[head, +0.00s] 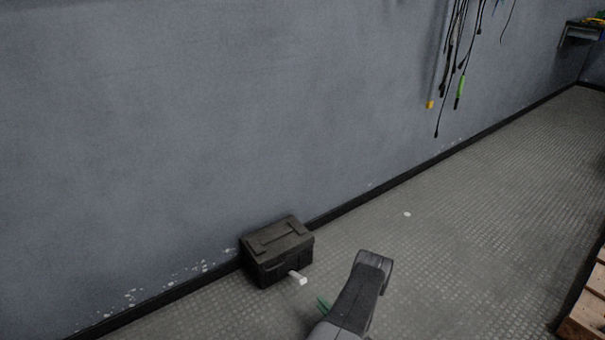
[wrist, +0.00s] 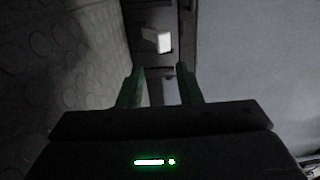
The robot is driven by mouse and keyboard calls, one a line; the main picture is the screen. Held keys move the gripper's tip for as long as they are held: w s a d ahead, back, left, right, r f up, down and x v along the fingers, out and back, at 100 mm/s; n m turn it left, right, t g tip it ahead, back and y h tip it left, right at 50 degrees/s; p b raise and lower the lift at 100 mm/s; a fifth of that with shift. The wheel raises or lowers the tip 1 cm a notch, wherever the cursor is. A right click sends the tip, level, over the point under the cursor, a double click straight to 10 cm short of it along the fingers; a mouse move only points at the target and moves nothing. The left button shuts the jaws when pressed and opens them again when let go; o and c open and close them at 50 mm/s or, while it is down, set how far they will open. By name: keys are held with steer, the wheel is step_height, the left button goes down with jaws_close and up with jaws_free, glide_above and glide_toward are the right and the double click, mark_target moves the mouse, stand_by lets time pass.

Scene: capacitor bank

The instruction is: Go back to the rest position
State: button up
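My gripper (wrist: 161,72) shows in the wrist view with its two green fingers apart and a gap between them; nothing is clearly gripped. In the head view only a bit of green finger (head: 323,303) shows beside my grey arm link, which hides the rest. A dark lidded box (head: 278,247) stands on the floor against the wall, beyond my gripper. A small white block (head: 298,278) sticks out at the box's front; it also shows in the wrist view (wrist: 163,42), past the fingertips and apart from them.
Dark cables (head: 455,60) hang on the grey wall at the upper right. A wooden pallet (head: 585,315) stands at the right edge. A bench or shelf (head: 580,32) is in the far right corner. The textured floor (head: 470,230) between is mostly clear.

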mark_target(304, 283)
steer(key=b+x, duration=0.1)
steer(key=x, duration=0.4)
steer(key=shift+w+a+b, duration=0.3)
steer(key=shift+w+a, duration=0.1)
steer(key=shift+w, duration=0.15)
steer(key=shift+w+r, duration=0.1)
steer(key=shift+r, duration=0.05)
